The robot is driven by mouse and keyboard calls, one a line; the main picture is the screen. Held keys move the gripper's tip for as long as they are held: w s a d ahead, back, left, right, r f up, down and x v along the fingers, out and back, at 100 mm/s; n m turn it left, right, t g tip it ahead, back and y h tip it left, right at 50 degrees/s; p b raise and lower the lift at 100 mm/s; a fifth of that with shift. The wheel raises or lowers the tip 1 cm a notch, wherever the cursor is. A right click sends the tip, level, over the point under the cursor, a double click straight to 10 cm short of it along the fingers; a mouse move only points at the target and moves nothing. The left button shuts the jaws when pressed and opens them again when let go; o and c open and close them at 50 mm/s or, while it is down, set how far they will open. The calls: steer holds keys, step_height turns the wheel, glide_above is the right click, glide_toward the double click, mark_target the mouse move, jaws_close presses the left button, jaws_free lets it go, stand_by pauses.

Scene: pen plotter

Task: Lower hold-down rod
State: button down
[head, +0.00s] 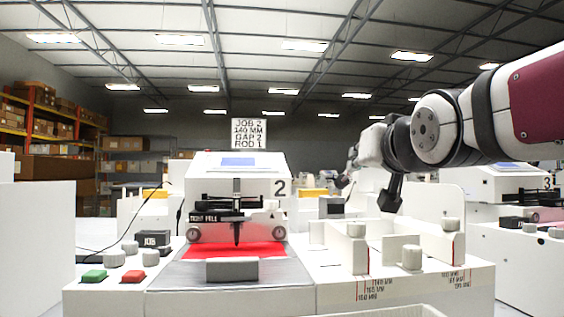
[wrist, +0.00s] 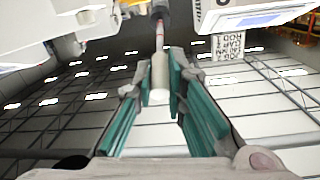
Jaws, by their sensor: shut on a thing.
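The plotter marked 2 (head: 262,168) stands left of centre in the head view. A dark carriage with a downward point (head: 236,232) hangs over its red sheet (head: 220,251). Round pale knobs (head: 193,234) sit at both ends of its front; I cannot tell which part is the hold-down rod. My gripper (head: 342,181) is right of this plotter, small and partly hidden by my arm. In the wrist view my gripper (wrist: 162,75) has teal pads closed around a white cylinder (wrist: 160,80). A thin shaft with red marks runs from the cylinder to a dark end.
A sign reading job 2, 140 mm, gap 2, rod 1 (head: 248,132) hangs behind. Green (head: 94,276) and red (head: 130,277) buttons are at front left. A white fixture with knobs (head: 411,256) stands right. Another plotter (head: 505,185) is at far right.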

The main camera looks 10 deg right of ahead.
steer(key=c, duration=1.6)
jaws_free()
steer(key=s, duration=1.2)
steer(key=shift+a+r, duration=0.15)
steer(key=shift+r, duration=0.25)
